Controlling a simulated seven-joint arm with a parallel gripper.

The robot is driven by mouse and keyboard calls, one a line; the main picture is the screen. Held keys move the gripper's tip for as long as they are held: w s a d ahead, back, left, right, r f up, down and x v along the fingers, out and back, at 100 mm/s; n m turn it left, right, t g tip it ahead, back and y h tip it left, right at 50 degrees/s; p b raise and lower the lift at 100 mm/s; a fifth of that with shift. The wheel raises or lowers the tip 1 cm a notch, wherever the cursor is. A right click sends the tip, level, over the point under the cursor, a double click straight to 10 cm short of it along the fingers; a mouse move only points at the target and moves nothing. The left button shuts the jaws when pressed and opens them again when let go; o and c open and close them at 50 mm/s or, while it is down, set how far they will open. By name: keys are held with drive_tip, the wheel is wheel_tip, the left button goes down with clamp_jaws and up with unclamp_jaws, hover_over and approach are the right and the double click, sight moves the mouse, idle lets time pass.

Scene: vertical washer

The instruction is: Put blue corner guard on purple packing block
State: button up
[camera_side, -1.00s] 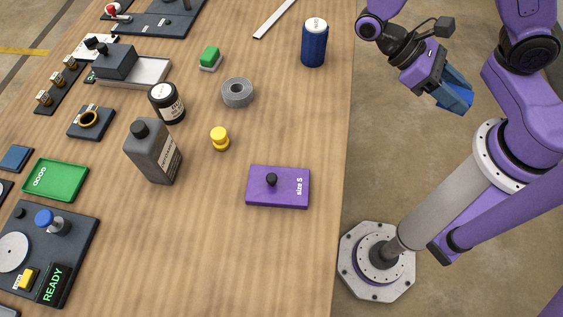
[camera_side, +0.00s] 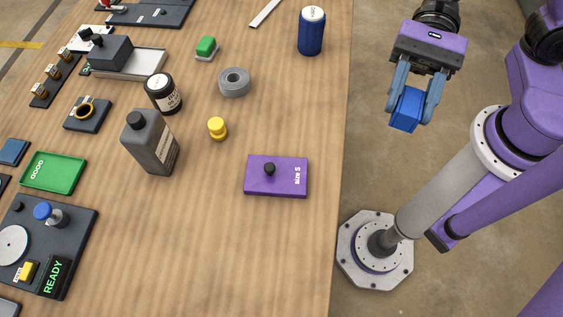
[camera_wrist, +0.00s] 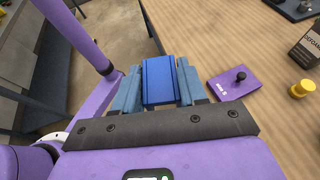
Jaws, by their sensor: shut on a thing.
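The blue corner guard (camera_side: 406,110) is a small bright blue piece between the fingers of my gripper (camera_side: 412,98). It also shows in the wrist view (camera_wrist: 159,80), with a finger on each side. My gripper is shut on it and holds it off the right edge of the table, above the floor. The purple packing block (camera_side: 276,183) lies flat on the table near that edge, marked "size S", with a black knob on top. It also shows in the wrist view (camera_wrist: 231,85), to the right of the guard. The guard and the block are well apart.
The table front around the block is clear.

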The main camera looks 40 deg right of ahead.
drive_tip(key=shift+w+a+r+m+t+y, duration=0.25)
drive_tip(key=shift+w+m+t, duration=0.1)
drive_tip(key=shift+m+t, duration=0.1)
drive_tip(key=shift+w+a+r+m+t+y, duration=0.2)
drive_tip(key=shift+w+m+t+y, duration=0.1)
drive_tip(key=shift+m+t, duration=0.15)
drive_tip(key=shift+f, duration=2.5)
hover_over(295, 161)
wheel_tip(295, 161, down, 10)
drive_tip(key=shift+d+r, duration=0.1)
drive_tip(key=shift+f, duration=1.6)
drive_tip(key=o, duration=1)
drive_tip(key=shift+f, duration=0.1)
